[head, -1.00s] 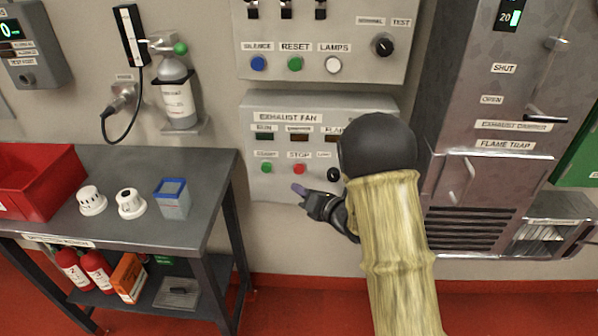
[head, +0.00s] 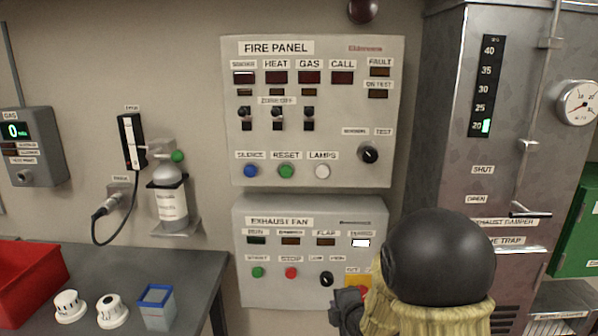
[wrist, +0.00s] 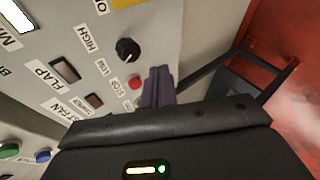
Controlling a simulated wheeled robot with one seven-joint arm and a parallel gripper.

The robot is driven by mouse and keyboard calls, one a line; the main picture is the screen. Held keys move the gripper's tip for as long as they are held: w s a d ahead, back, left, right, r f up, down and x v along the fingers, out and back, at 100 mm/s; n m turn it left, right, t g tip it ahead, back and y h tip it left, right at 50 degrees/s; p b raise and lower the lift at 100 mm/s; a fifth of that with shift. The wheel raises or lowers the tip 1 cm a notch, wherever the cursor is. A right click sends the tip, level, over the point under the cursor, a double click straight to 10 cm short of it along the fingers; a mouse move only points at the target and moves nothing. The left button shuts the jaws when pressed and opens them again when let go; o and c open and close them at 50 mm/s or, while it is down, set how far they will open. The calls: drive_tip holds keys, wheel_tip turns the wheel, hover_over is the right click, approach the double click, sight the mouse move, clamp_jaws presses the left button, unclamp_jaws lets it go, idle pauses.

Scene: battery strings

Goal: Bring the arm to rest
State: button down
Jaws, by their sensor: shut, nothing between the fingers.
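My gripper (wrist: 158,84) shows in the wrist view with its purple fingers together and nothing between them. They appear in front of the exhaust fan panel near the red stop button (wrist: 134,83) and the black knob (wrist: 127,49); I cannot tell whether they touch it. In the head view, my arm in its tan sleeve with a black rounded joint rises at the lower right, and the dark gripper body (head: 347,304) shows beside it, at the lower right of the exhaust fan panel (head: 252,291). The fingertips are not clear there.
The fire panel (head: 310,180) is above the fan panel. A steel cabinet (head: 455,120) with a lever (head: 530,213) stands right. A grey bench (head: 190,262) at lower left holds a red bin (head: 25,285), two white detectors and a blue-rimmed cup (head: 156,307). A gas cylinder (head: 168,200) hangs on the wall.

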drive_tip(key=s+d+m+g+h, duration=0.2)
drive_tip(key=s+d+m+g, duration=0.15)
drive_tip(key=s+m, duration=0.7)
drive_tip(key=s+d+m+g+h, duration=0.1)
drive_tip(key=s+d+m+g, duration=0.3)
drive_tip(key=s+m, duration=0.7)
wheel_tip(320, 180, up, 16)
drive_tip(key=a+p, duration=0.1)
drive_tip(key=p, duration=1.5)
drive_tip(key=shift+s+a+f+g, duration=0.15)
drive_tip(key=shift+s+a+g, duration=0.1)
drive_tip(key=shift+s+g, duration=0.2)
